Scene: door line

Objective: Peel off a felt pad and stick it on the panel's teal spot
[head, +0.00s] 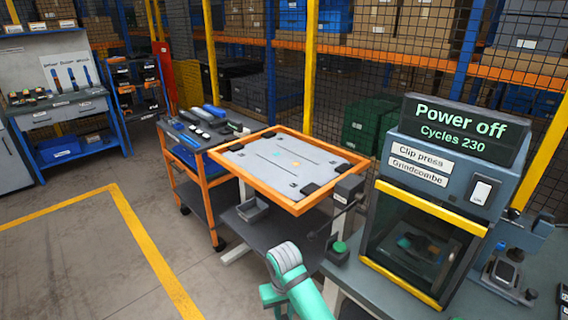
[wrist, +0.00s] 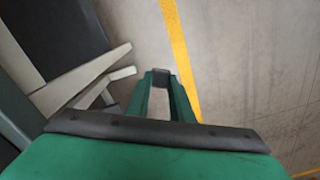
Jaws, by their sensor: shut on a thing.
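The grey panel (head: 250,155) lies in an orange frame (head: 297,207) on a stand in the middle of the head view. Two small spots show near its middle, a teal one (head: 277,152) and an orange-yellow one (head: 296,163); no pad shows on either. In the wrist view my gripper (wrist: 161,78) is shut on a small dark grey, square-looking piece, seemingly a felt pad (wrist: 160,72). It is held above bare floor, away from the panel. My gripper's fingers cannot be made out in the head view. No pad sheet can be made out.
The clip press (head: 440,190) stands on a bench at right, its display reading "Power off". An orange-framed cart (head: 208,165) with tools stands left of the panel. A grey bin (head: 252,210) sits below the panel. Open floor with a yellow line (head: 150,250) lies left.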

